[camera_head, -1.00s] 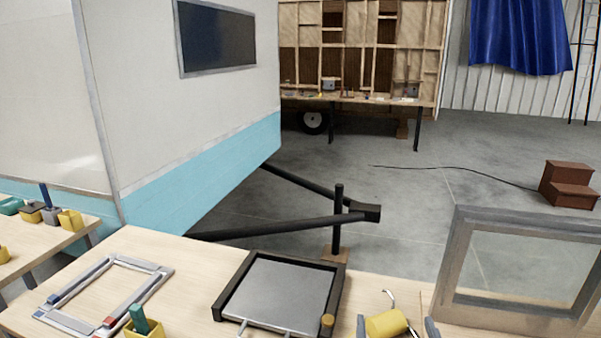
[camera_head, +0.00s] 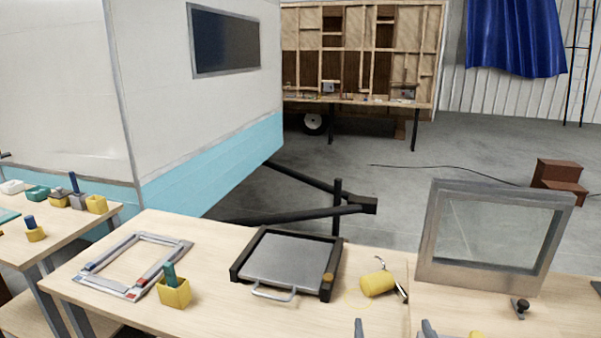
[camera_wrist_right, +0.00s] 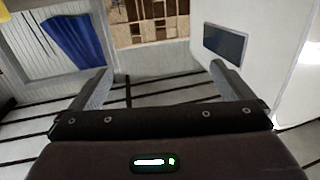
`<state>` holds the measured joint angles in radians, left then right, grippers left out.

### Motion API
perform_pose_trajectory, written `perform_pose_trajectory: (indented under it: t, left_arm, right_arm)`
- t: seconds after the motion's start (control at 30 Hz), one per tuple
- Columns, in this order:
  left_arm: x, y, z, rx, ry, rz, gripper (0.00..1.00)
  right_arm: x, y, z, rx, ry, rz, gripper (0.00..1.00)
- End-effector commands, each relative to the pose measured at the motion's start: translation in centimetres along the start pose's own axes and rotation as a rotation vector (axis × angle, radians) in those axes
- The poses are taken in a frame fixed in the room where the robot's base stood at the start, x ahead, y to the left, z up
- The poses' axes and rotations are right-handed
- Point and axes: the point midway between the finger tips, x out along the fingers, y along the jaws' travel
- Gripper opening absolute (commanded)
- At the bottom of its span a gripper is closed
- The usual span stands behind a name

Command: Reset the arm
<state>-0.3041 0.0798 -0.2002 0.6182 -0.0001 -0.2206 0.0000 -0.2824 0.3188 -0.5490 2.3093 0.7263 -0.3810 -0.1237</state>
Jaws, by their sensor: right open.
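My right gripper (camera_head: 394,328) shows at the bottom edge of the head view as two grey fingertips with a gap between them. In the right wrist view its two fingers (camera_wrist_right: 162,82) stand wide apart with nothing between them. The rest of the right arm is below the head view. My left gripper is in neither view.
The wooden workbench (camera_head: 215,305) bears a metal frame (camera_head: 160,240), a yellow cup (camera_head: 174,293), a black-rimmed tray (camera_head: 330,290), a yellow cylinder (camera_head: 377,284) and an upright grey window frame (camera_head: 430,235). A blue-and-white camper (camera_head: 230,135) stands behind at left.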

Motion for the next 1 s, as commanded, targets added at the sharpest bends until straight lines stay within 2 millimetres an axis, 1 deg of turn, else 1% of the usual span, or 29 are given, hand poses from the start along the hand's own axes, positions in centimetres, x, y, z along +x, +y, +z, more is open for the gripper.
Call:
perform_pose_trajectory:
  t: [0.27, 0.37, 0.47, 0.57, 0.67, 0.8, 1.0]
  left_arm:
    - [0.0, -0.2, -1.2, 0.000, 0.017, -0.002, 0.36]
    - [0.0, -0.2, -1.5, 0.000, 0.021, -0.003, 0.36]
    - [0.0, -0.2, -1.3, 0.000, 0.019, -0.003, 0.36]
    - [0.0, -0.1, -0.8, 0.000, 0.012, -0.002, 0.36]
    - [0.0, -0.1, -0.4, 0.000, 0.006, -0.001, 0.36]
    - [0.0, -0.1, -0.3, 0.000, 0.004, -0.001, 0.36]
    - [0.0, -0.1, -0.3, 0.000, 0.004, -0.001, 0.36]
  right_arm:
    - [-0.6, -0.4, 3.0, 0.003, -0.181, -0.056, 1.00]
    - [-1.1, -0.5, 4.5, 0.000, -0.274, -0.083, 1.00]
    - [-2.1, -0.5, 6.3, -0.009, -0.388, -0.110, 1.00]
    - [-3.5, -0.3, 8.3, -0.023, -0.515, -0.136, 1.00]
    - [-5.3, 0.2, 10.3, -0.045, -0.654, -0.157, 1.00]
    - [-8.3, 1.2, 12.8, -0.086, -0.843, -0.174, 1.00]
    - [-12.8, 3.2, 15.2, -0.146, -1.079, -0.172, 1.00]
